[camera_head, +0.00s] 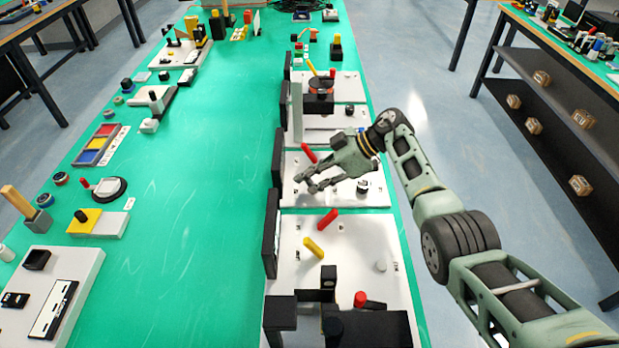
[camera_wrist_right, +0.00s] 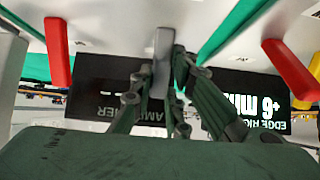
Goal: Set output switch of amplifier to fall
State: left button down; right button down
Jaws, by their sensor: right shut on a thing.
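My right gripper (camera_head: 312,182) reaches over a white board (camera_head: 375,198) in the middle of the right-hand row. In the right wrist view its fingers (camera_wrist_right: 168,88) are shut on a grey lever (camera_wrist_right: 163,48). A black panel (camera_wrist_right: 100,88) behind it bears upside-down lettering that seems to read "amplifier", partly hidden by the fingers. A red lever (camera_head: 309,153) stands just behind the gripper in the head view. The switch's position markings are too small to read. My left gripper is not in view.
Another red lever (camera_head: 327,219) and a yellow lever (camera_head: 313,247) stand on the nearer white board (camera_head: 350,250). A black display panel (camera_wrist_right: 262,102) with white lettering shows in the wrist view. The green table (camera_head: 190,240) is clear between the two rows of devices.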

jog(key=d+y+b, duration=0.1)
jog(key=y+b, duration=0.2)
jog(key=b, duration=0.2)
jog(key=shift+d+f+y, duration=0.35)
jog(key=shift+d+y, duration=0.05)
jog(key=shift+d+r+y+b, duration=0.15)
jog(key=shift+r+y+b, duration=0.05)
jog(key=shift+y+b, duration=0.25)
jog(key=shift+r, duration=0.15)
jog(key=c, duration=1.7)
grip_release()
jog(key=shift+d, duration=0.1)
jog(key=v, duration=1.2)
